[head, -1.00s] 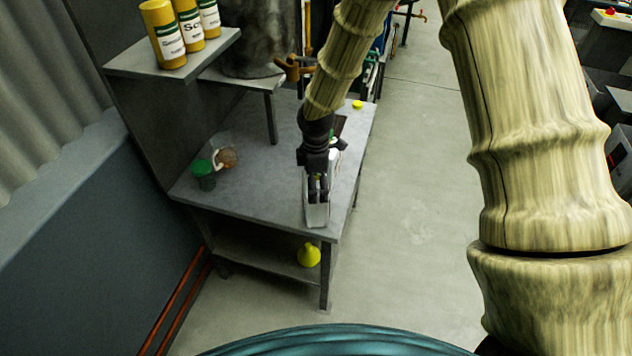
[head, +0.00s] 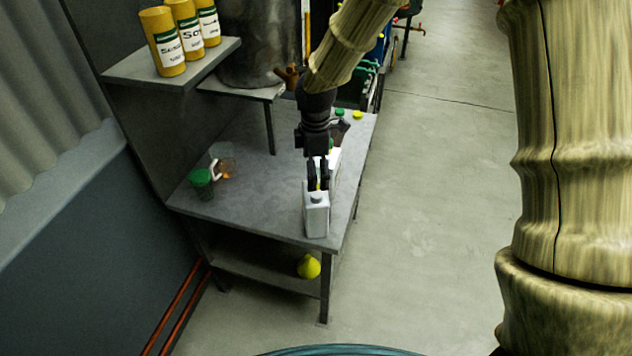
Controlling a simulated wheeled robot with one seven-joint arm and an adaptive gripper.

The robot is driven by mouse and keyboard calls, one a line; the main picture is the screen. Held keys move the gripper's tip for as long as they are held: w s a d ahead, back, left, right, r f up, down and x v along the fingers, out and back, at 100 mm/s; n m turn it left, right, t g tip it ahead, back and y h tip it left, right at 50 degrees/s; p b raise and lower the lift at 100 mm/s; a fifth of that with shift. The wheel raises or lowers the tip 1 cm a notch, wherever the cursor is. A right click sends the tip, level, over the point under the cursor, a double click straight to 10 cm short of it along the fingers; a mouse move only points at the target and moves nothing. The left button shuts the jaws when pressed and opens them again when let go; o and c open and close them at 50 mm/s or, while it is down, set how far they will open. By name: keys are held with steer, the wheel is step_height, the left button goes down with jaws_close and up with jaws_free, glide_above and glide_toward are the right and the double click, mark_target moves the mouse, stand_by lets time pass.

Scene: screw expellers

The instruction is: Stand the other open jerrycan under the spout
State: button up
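A white-grey jerrycan (head: 317,222) stands upright near the front right corner of the workbench, with a dark round spot on its top. My gripper (head: 318,188) points down at the top of this jerrycan, at its far side. Its two dark fingers show a narrow gap, but whether they close on the handle is not clear. Another white thing (head: 335,158), perhaps a second jerrycan, is partly hidden behind my gripper. The brown spout (head: 288,76) is a tap low on the metal drum (head: 252,45), partly hidden by my arm.
The drum stands on a raised shelf (head: 240,88) above the workbench (head: 250,205). Yellow labelled cylinders (head: 180,40) stand at upper left. A green-lidded jar (head: 202,182) and a clear jug (head: 222,158) are at the bench's left. A yellow funnel-like thing (head: 309,267) lies below. Mid-bench is clear.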

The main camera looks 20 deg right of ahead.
steer(key=shift+r, duration=1.85)
